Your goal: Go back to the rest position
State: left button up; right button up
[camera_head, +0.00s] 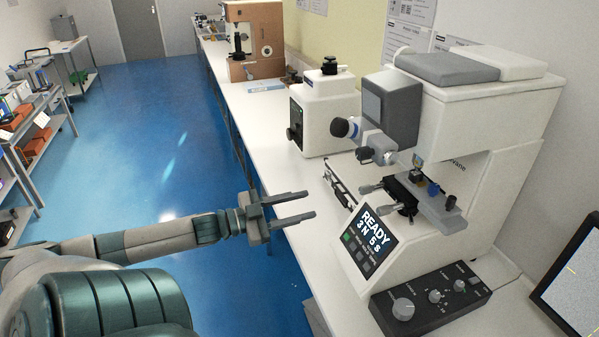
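My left gripper (303,207) comes in from the left at the end of my extended arm. Its two grey fingers are spread apart with nothing between them. They point right, over the near edge of the white bench (318,243), short of the hardness tester (447,215). The tester is a large white machine with a grey head, a stage and a tilted screen (376,238) that reads "READY 3 N 5 s". My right gripper does not show.
A black control box (430,300) with knobs sits before the tester, and a monitor (577,275) stands at the right edge. A smaller white machine (327,112) and a brown tester (254,42) stand farther back. Shelves (30,125) line the left. The blue floor (150,130) between is clear.

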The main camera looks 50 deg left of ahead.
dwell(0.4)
pick_arm(q)
jog(key=s+a+f+n+g+y+b, duration=0.1)
jog(key=s+a+f+n+y, duration=0.15)
jog(key=f, duration=0.65)
jog(key=s+a+f+n+y+b, duration=0.15)
jog(key=a+f, duration=0.25)
jog(key=f, duration=0.4)
jog(key=s+a+f+n+g+y, duration=0.1)
jog(key=s+a+f+y, duration=0.2)
jog(key=f, duration=0.6)
jog(key=s+d+f+n+g+y+b, duration=0.15)
jog(key=s+f, duration=0.35)
jog(key=f, duration=0.7)
jog(key=s+f+n+g+y+b, duration=0.1)
jog(key=s+f+g, duration=0.3)
jog(key=f, duration=0.8)
jog(key=s+d+f+g+h+b, duration=0.1)
jog(key=s+d+f+g, duration=0.1)
jog(key=s+d+f, duration=0.6)
jog(key=s+d+f+g+b, duration=0.1)
jog(key=s+d+f+g, duration=0.1)
jog(key=s+d+f, duration=0.6)
jog(key=s+d+f+g+h+b, duration=0.1)
jog(key=s+d+f+g, duration=0.3)
jog(key=s+d+f, duration=0.8)
jog(key=d+f+b, duration=0.1)
jog(key=d, duration=0.3)
jog(key=shift+s+h, duration=0.15)
jog(key=shift+h, duration=0.2)
